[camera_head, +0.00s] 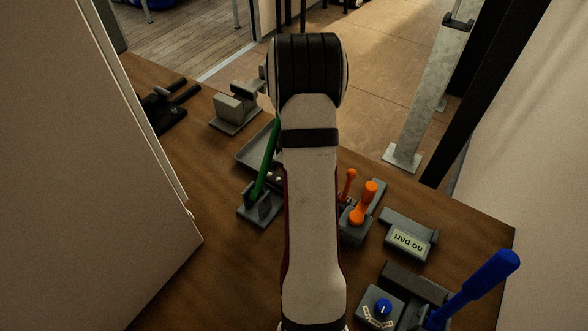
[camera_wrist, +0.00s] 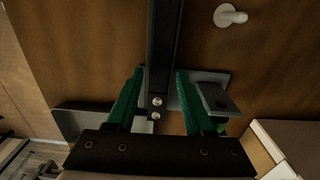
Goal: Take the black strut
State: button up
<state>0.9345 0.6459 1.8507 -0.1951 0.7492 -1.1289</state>
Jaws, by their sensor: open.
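The black strut (camera_wrist: 165,32) is a long dark bar in the wrist view. It runs from the top edge down between my fingers, with two silver bolts near its lower end. My gripper (camera_wrist: 160,73) has two green fingers, one on each side of the strut, with a visible gap at least on the right. Whether the fingers touch the strut cannot be told. In the head view my arm hides the gripper and the strut.
A grey bracket (camera_wrist: 216,98) is close right of my fingers. A white peg (camera_wrist: 230,16) stands beyond.

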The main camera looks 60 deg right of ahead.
jog(key=shift+f, duration=0.8)
jog(key=shift+r, duration=0.1)
grip_shut()
jog(key=shift+r, duration=2.5)
